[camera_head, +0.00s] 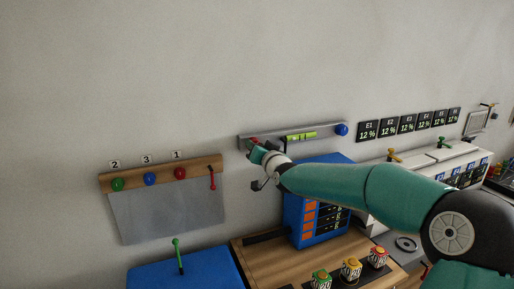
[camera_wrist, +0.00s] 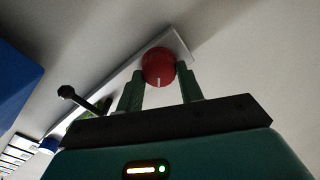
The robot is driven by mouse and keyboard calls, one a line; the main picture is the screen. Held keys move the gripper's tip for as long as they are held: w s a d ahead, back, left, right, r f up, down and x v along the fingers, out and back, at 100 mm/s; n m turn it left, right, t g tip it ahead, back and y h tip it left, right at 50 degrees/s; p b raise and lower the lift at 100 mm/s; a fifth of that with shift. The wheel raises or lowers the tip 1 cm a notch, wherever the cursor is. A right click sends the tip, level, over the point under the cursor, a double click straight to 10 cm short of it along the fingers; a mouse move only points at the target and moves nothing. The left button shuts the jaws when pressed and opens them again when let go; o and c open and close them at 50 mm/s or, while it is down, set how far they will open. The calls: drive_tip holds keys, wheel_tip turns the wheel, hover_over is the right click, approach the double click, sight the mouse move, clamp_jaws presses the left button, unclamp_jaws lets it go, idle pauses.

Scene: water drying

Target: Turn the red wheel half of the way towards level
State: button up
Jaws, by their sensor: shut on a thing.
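The red wheel (camera_wrist: 158,64) is on one end of a grey bar on the wall, with a short white mark on its lower face in the wrist view. My gripper (camera_wrist: 160,71) is shut on it, one green finger at each side. In the head view my gripper (camera_head: 257,150) covers most of the wheel at the bar's left end. The grey bar (camera_head: 270,133) carries a yellow-green level vial (camera_head: 301,136) in its middle and a blue wheel (camera_head: 341,129) at its right end. The bubble is too small to read.
A wooden rail (camera_head: 135,181) with green, blue and red knobs and a red lever is on the wall at left. A blue box with orange drawers (camera_head: 310,215) stands below my arm. Several black displays (camera_head: 390,127) reading 12 % hang at right.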

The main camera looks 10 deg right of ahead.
drive_tip(key=m, duration=1.2)
drive_tip(key=shift+d+f, duration=0.2)
idle(0.4)
drive_tip(key=o, duration=1)
drive_tip(key=shift+s, duration=0.15)
drive_tip(key=s+d, duration=0.2)
drive_tip(key=s, duration=1.1)
drive_tip(key=shift+d, duration=0.3)
